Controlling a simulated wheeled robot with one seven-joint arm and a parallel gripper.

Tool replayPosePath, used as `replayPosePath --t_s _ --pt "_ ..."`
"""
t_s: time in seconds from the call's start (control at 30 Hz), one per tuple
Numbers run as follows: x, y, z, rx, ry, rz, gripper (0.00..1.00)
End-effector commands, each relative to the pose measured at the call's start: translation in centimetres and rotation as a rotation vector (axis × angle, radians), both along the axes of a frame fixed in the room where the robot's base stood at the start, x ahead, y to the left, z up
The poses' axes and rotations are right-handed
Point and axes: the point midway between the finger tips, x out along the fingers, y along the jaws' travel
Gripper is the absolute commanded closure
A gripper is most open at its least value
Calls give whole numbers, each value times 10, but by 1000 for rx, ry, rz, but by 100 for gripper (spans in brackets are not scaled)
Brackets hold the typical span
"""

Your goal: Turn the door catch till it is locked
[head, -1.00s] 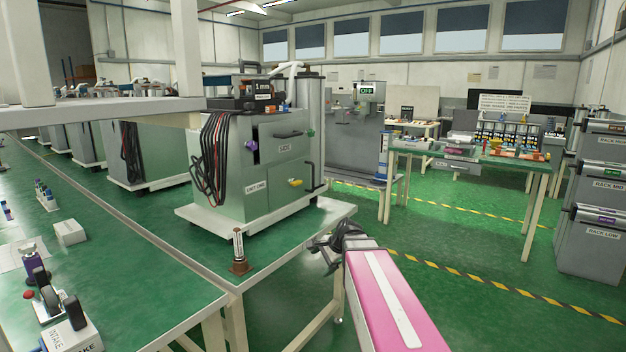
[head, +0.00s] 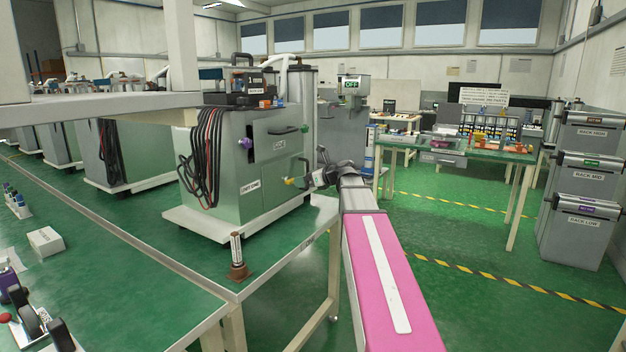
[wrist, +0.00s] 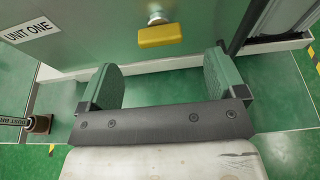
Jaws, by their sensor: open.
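The grey cabinet marked UNIT ONE (head: 225,170) stands on a white base at the table's corner. Low on its front is a yellow catch (wrist: 160,36), a short bar on a round metal stem, lying roughly level in the wrist view. It also shows in the head view (head: 289,181), close beside my gripper (head: 308,182). In the wrist view my gripper (wrist: 163,78) is open and empty. Its two green-padded fingers point at the cabinet face, with the catch ahead of the gap between them and apart from both.
The cabinet also has a purple knob (head: 245,144), a green knob (head: 305,128) and a black handle (head: 283,132). Black and red cables hang on its left side. A small post (head: 238,258) stands at the table corner.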

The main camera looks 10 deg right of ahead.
Motion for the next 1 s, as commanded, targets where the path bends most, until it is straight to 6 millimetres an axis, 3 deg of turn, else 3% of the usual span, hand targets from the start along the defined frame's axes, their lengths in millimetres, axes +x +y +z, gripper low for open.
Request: replayPosePath --t_s 0.1,0.4,0.83,0.87,1.0 --pt "16 15 -6 -1 0 1 11" --pt "41 40 -18 -3 0 1 11" --pt "45 46 -20 -2 -1 0 11" --pt "45 46 -20 -2 -1 0 14" --pt "45 45 -20 -2 -1 0 59"
